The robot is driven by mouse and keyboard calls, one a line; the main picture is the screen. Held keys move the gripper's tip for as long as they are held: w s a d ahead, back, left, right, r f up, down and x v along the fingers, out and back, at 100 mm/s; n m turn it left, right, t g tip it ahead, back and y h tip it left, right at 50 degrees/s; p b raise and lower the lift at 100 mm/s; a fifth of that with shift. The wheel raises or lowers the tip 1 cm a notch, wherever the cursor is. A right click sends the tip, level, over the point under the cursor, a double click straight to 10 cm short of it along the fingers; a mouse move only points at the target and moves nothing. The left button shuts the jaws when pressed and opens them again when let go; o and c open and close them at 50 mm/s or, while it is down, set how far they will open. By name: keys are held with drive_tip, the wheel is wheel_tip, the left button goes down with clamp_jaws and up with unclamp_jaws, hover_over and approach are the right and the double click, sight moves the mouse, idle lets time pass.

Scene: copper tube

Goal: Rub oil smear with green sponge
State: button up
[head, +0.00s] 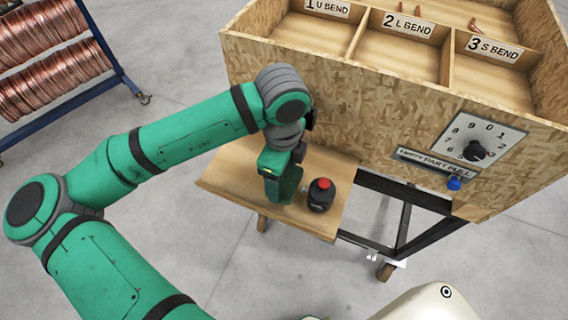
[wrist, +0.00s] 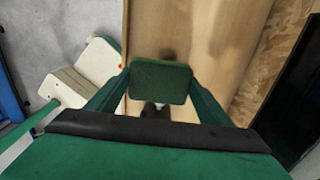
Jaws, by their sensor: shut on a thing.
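My gripper (head: 281,190) is over the low wooden shelf (head: 233,187) at the front of the chipboard cabinet. In the wrist view, my gripper (wrist: 160,85) is shut on the green sponge (wrist: 160,82), which sits flat between the two fingers. A dark smudge (wrist: 168,52) shows on the wood just beyond the sponge's far edge; it looks like the oil smear, though part of it may be shadow. The sponge covers the wood beneath it, and I cannot tell whether it touches the shelf. In the head view the smear is not visible.
A black bottle with a red cap (head: 321,195) stands on the shelf just right of my gripper. The cabinet's chipboard front (head: 355,130) rises behind, with a dial panel (head: 468,146) and blue knob (head: 454,184). A rack of copper coils (head: 55,65) stands far left.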

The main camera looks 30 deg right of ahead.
drive_tip(key=shift+w+r, duration=0.15)
drive_tip(key=shift+r, duration=0.65)
drive_tip(key=shift+a+r, duration=0.2)
drive_tip(key=shift+r, duration=0.6)
drive_tip(key=shift+s+d+r, duration=0.2)
drive_tip(key=shift+s+r, duration=0.05)
drive_tip(key=shift+r, duration=0.45)
